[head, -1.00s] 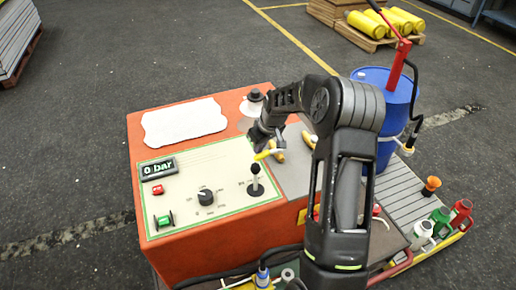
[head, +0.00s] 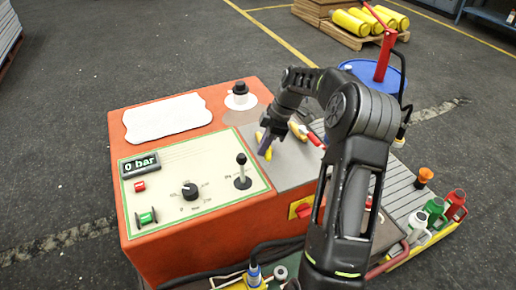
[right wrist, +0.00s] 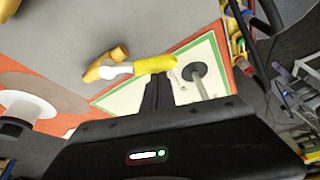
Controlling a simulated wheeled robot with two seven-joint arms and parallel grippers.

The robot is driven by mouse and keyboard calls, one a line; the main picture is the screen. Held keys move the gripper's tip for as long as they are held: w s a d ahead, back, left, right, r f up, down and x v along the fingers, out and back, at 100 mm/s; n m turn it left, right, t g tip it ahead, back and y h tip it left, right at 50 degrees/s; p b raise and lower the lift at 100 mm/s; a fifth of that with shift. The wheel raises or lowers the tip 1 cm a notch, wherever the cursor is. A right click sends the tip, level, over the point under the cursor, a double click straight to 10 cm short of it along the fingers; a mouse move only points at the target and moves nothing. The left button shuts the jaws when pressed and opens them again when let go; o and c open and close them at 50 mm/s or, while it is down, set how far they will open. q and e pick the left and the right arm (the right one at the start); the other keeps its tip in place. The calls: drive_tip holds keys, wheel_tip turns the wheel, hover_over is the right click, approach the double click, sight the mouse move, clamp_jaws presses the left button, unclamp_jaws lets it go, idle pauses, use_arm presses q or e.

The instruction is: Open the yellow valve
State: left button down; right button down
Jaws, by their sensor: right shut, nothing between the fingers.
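The yellow valve shows in the head view as a small yellow handle (head: 268,153) on the grey plate right of the control panel, partly hidden by my right gripper. In the right wrist view its yellow grip (right wrist: 155,64) joins a white stem and a brass-coloured body (right wrist: 104,66). My right gripper (head: 264,141) is at the handle, with its fingers pointing down. In the right wrist view the fingers (right wrist: 157,84) are shut together with nothing between them, and their tips overlap the grip's near edge. I cannot tell whether they touch it. My left gripper is not in view.
The orange cabinet carries a black-knobbed lever (head: 242,170), a dial (head: 190,191) and a display (head: 141,164) reading 0 bar. A white-based black knob (head: 240,95) stands behind. A blue barrel (head: 377,75) stands beyond.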

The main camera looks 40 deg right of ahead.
drive_tip(key=shift+s+d+f+b, duration=0.1)
drive_tip(key=shift+s+d+b, duration=0.25)
drive_tip(key=shift+s+d, duration=0.65)
drive_tip(key=shift+d, duration=0.35)
